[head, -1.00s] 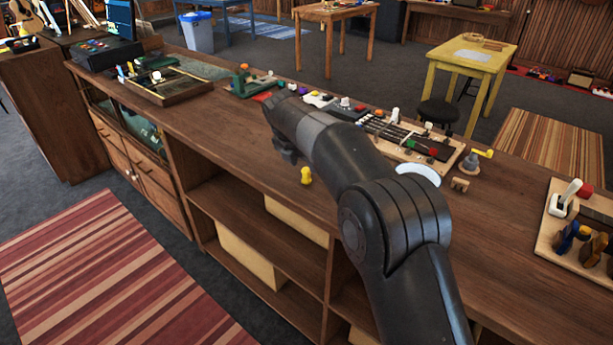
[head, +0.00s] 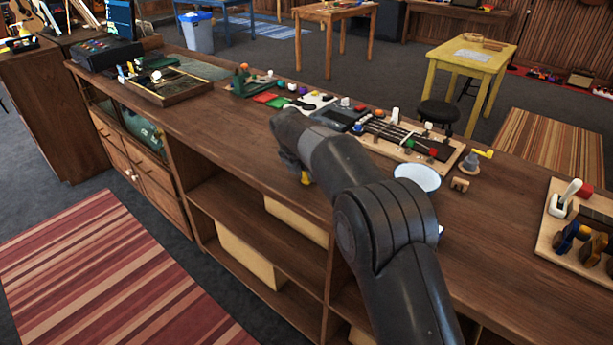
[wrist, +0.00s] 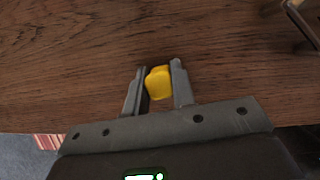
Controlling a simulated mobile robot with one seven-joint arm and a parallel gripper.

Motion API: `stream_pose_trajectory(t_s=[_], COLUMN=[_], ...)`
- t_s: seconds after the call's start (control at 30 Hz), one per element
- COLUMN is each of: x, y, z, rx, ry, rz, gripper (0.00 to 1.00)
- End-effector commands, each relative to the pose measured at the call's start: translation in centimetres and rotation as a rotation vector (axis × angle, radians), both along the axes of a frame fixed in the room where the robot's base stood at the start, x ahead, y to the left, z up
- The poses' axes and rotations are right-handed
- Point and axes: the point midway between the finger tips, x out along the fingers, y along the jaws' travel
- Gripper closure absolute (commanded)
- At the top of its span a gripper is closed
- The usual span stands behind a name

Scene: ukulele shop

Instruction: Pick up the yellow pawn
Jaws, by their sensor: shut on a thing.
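The yellow pawn (wrist: 158,83) is between the two fingers of my gripper (wrist: 158,82) in the wrist view, near the front edge of the wooden counter. My gripper is shut on it. In the head view only a small part of the yellow pawn (head: 305,178) shows below my gripper (head: 303,170), at the counter top; my wrist hides the rest. I cannot tell whether the pawn touches the counter.
The wooden counter (head: 240,150) is bare left of my gripper. Behind my arm stand a fretboard-like board (head: 400,135) and small coloured pieces. A white bowl (head: 418,177) is right of my arm. A wooden tray (head: 170,87) lies far left.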

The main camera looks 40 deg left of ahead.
Motion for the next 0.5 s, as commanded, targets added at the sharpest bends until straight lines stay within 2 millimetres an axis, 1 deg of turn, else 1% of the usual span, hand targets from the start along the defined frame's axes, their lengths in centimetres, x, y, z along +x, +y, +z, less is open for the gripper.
stream_pose_trajectory(t_s=[0.03, 0.2, 0.5], x=[0.0, -0.01, 0.01], y=[0.0, 0.0, 0.0], z=[0.01, 0.02, 0.27], rx=[0.0, 0.0, 0.0], ry=[0.0, 0.0, 0.0], rz=[0.0, 0.0, 0.0], gripper=[0.85, 0.99, 0.99])
